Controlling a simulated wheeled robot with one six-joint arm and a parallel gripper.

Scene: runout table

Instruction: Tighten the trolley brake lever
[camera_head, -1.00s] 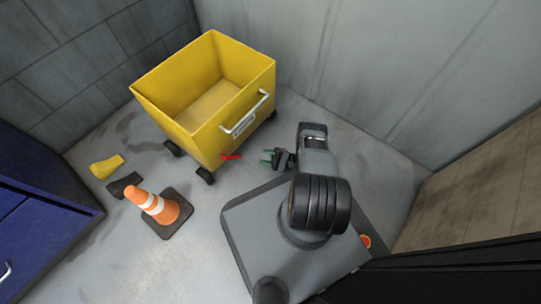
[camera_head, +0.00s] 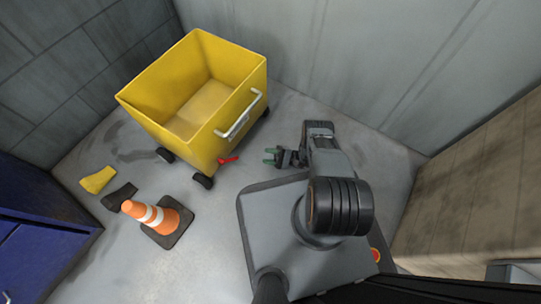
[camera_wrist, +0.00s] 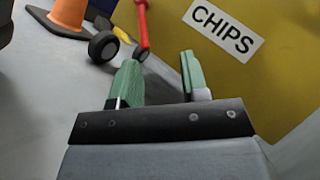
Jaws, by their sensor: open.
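The yellow trolley (camera_head: 208,140) stands on dark wheels, with a pale handle bar on its near side. Its red brake lever (camera_head: 229,160) sticks out low on that side. In the wrist view the red lever (camera_wrist: 142,28) runs roughly upright at top centre, beyond the fingertips, and its upper end is cut off by the frame. My gripper (camera_head: 271,156) is to the right of the lever, apart from it. In the wrist view its green-tipped fingers (camera_wrist: 158,72) are open, with nothing between them. The trolley side with a CHIPS label (camera_wrist: 223,27) fills the right.
An orange and white cone (camera_head: 158,216) stands left of my base. A yellow wedge (camera_head: 98,180) and a dark wedge (camera_head: 119,196) lie beyond it. A blue cabinet (camera_head: 40,225) is at far left. Walls close in behind the trolley and at right.

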